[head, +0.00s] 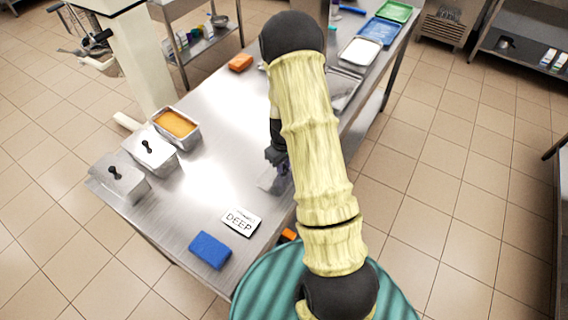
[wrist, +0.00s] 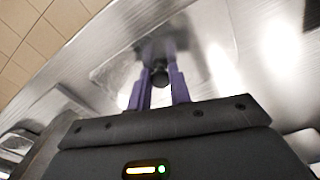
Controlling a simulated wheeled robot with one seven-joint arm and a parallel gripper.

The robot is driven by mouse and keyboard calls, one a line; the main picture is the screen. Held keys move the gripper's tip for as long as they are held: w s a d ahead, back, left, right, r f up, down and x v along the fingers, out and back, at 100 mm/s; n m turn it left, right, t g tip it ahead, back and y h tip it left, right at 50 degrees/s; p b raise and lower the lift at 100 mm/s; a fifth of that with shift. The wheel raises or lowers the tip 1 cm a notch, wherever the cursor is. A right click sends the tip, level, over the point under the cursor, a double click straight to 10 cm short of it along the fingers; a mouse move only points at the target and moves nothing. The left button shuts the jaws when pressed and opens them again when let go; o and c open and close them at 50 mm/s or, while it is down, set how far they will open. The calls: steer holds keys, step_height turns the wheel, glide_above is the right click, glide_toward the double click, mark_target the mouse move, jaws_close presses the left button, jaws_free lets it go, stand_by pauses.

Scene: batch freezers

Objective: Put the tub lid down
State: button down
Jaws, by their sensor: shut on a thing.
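My gripper (head: 280,172) is over the middle of the steel table (head: 210,185), partly hidden by my arm in the head view. In the wrist view its purple fingers (wrist: 158,78) are shut on the black knob (wrist: 160,77) of the tub lid (wrist: 118,72). The lid is a flat, shiny metal plate; part of it also shows below the gripper in the head view (head: 268,180). I cannot tell whether it touches the tabletop. An open metal tub (head: 192,140) with orange contents stands at the table's left side.
Two lidded tubs (head: 152,153) (head: 120,177) stand beside the open one. A "DEEP" card (head: 241,222) and a blue sponge (head: 210,250) lie near the front. An orange block (head: 240,62) and several trays (head: 360,52) are farther back. Bare tabletop lies left of the gripper.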

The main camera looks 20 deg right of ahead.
mark_target(284, 166)
steer(key=shift+f, duration=0.15)
steer(key=c, duration=1.3)
jaws_free()
steer(key=shift+d, duration=0.1)
step_height(284, 166, up, 12)
steer(key=b, duration=0.2)
steer(key=shift+r+b, duration=0.2)
steer(key=shift+b, duration=0.2)
steer(key=s+a+r+m+t, duration=0.1)
steer(key=s+a+r, duration=0.1)
steer(key=s+a, duration=0.1)
steer(key=s+a+r+m, duration=0.1)
steer(key=s+a+r, duration=0.1)
steer(key=s, duration=0.4)
steer(key=s+a+r+m+t, duration=0.1)
steer(key=s+a+r, duration=0.1)
steer(key=s+a, duration=0.3)
steer(key=shift+r+t, duration=0.25)
steer(key=shift+t, duration=0.05)
